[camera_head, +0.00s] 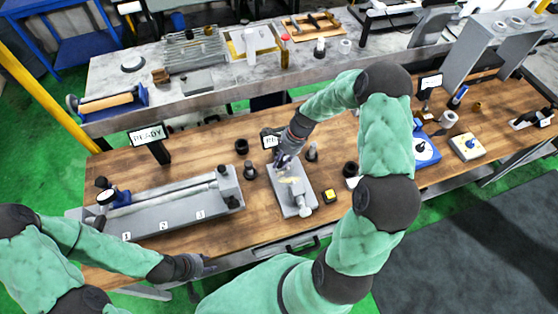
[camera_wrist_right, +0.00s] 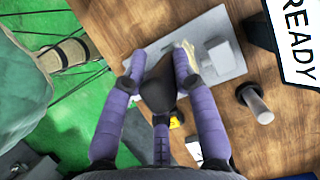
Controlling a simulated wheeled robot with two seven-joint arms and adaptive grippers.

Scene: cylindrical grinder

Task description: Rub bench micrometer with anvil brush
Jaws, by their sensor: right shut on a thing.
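The bench micrometer (camera_head: 297,198), a grey block on a flat grey base, stands on the wooden bench in the middle of the head view. It also shows behind the fingers in the right wrist view (camera_wrist_right: 222,62). My right gripper (camera_head: 284,160) is over the far end of the micrometer. In the right wrist view its purple fingers (camera_wrist_right: 160,68) are shut on a dark object, likely the anvil brush (camera_wrist_right: 157,90). Its tip is hidden, so I cannot tell if it touches the micrometer. My left gripper (camera_head: 205,266) is low at the bench's front edge, away from the micrometer; its fingers are unclear.
A long grey fixture with numbered labels (camera_head: 165,212) lies left of the micrometer. A yellow-topped button box (camera_head: 329,196) and small dark cylinders (camera_head: 312,152) stand close by. Bare wood lies in front of the micrometer's left side.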

